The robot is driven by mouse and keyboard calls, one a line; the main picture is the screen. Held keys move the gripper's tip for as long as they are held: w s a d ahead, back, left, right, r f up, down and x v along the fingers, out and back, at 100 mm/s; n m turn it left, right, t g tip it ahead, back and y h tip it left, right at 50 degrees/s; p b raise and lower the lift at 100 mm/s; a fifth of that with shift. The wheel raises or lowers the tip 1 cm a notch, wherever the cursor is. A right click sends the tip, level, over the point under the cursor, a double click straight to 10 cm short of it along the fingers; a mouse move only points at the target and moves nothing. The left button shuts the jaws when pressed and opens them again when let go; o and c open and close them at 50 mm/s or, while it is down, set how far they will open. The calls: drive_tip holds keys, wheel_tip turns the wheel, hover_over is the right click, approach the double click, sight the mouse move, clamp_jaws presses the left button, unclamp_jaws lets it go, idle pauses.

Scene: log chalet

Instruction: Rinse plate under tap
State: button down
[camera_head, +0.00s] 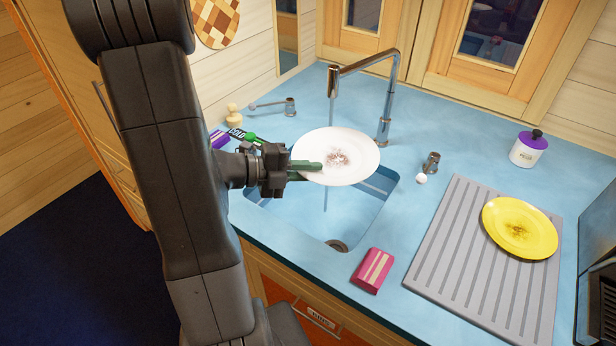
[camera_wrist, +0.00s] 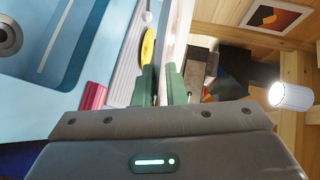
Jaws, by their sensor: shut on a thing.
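A white plate (camera_head: 350,150) with a reddish-brown stain at its middle is held over the blue sink (camera_head: 350,212). My gripper (camera_head: 312,171) is shut on its left edge with green fingers. In the wrist view the plate (camera_wrist: 178,35) shows nearly edge-on between the fingers (camera_wrist: 163,80). The chrome tap (camera_head: 386,95) arches over the sink from behind. A thin stream of water shows from its spout down to the plate's far edge, and again below the plate. I cannot tell whether it strikes the plate or passes behind it.
A pink-striped block (camera_head: 372,270) lies on the front counter. A yellow plate (camera_head: 520,228) with a brown stain lies on the grey ribbed drainboard (camera_head: 430,262). A white jar (camera_head: 528,150) with a purple lid stands at the back right. A green-and-black brush (camera_head: 243,135) lies left of the sink.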

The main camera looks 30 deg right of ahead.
sight(308, 150)
drive_tip(key=w+d, duration=0.1)
drive_tip(key=w+d+f+b, duration=0.1)
drive_tip(key=w, duration=0.1)
drive_tip(key=w+d+b, duration=0.1)
drive_tip(key=w, duration=0.1)
drive_tip(key=shift+w+f, duration=0.1)
drive_tip(key=shift+f, duration=0.05)
drive_tip(key=shift+w+d, duration=0.3)
drive_tip(key=shift+w, duration=0.45)
drive_tip(key=shift+w+d+f+p, duration=0.2)
drive_tip(key=shift+w+d+p, duration=0.2)
drive_tip(key=shift+w, duration=0.4)
drive_tip(key=shift+w+d+f+p, duration=0.25)
drive_tip(key=shift+w+d, duration=0.2)
drive_tip(key=shift+w, duration=0.3)
drive_tip(key=shift+s, duration=0.1)
drive_tip(key=shift+s+d+p, duration=0.25)
drive_tip(key=shift+d+p, duration=0.15)
drive_tip(key=shift+d, duration=0.15)
drive_tip(key=shift+w+a+r, duration=0.1)
drive_tip(key=shift+a, duration=0.05)
drive_tip(key=shift+w+a+p, duration=0.25)
drive_tip(key=shift+a+p, duration=0.2)
drive_tip(key=shift+p, duration=0.05)
drive_tip(key=shift+s+d, duration=0.15)
drive_tip(key=shift+d, duration=0.05)
